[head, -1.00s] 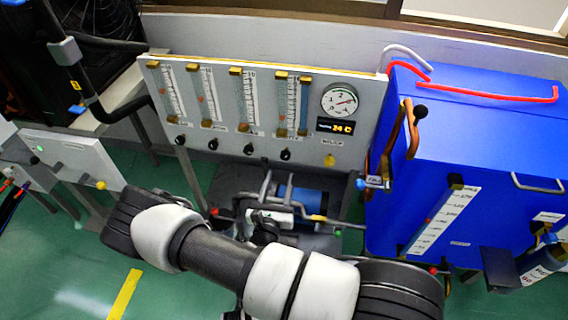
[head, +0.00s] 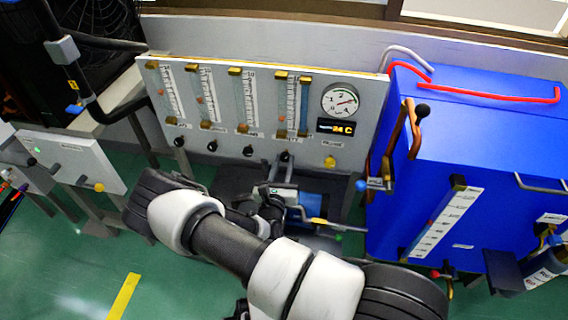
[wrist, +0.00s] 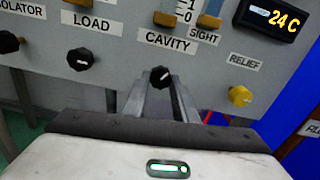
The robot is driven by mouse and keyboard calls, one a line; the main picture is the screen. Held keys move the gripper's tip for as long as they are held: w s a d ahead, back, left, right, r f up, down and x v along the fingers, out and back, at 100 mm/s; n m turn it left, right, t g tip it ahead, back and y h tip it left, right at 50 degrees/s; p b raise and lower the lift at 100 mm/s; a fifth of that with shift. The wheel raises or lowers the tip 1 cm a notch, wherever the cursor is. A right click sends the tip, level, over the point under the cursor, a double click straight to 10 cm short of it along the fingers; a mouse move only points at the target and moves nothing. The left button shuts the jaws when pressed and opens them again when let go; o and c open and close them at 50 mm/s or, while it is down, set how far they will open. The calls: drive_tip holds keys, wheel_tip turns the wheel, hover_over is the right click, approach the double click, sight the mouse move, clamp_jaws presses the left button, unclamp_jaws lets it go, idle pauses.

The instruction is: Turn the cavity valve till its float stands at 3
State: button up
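The cavity valve is a black knob (wrist: 160,77) with a white mark, under the CAVITY label (wrist: 168,41) on the grey panel. In the head view the knob (head: 285,156) is fourth in the row, below the cavity tube (head: 281,105). The float's exact reading is too small to tell; the wrist view shows only the tube's low end. My gripper (wrist: 160,90) points at the panel with its two fingers apart, one on either side of the knob. Whether they touch it I cannot tell. In the head view the gripper (head: 277,168) is just below the knob.
The LOAD knob (wrist: 80,59) is to the left and the yellow RELIEF knob (wrist: 240,95) to the right. A round dial (head: 340,100) and a 24 C display (head: 336,127) are on the panel. A blue cabinet (head: 480,130) with pipes stands close on the right.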

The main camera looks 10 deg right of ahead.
drive_tip(key=c, duration=0.3)
drive_tip(key=shift+r+p, duration=0.15)
drive_tip(key=shift+p, duration=0.35)
drive_tip(key=shift+n, duration=0.4)
drive_tip(key=o, duration=1.1)
drive_tip(key=shift+f, duration=0.2)
drive_tip(key=shift+c, duration=0.2)
drive_tip(key=p+v, duration=0.2)
drive_tip(key=v, duration=1.5)
drive_tip(key=shift+s, duration=0.25)
drive_tip(key=shift+r, duration=0.1)
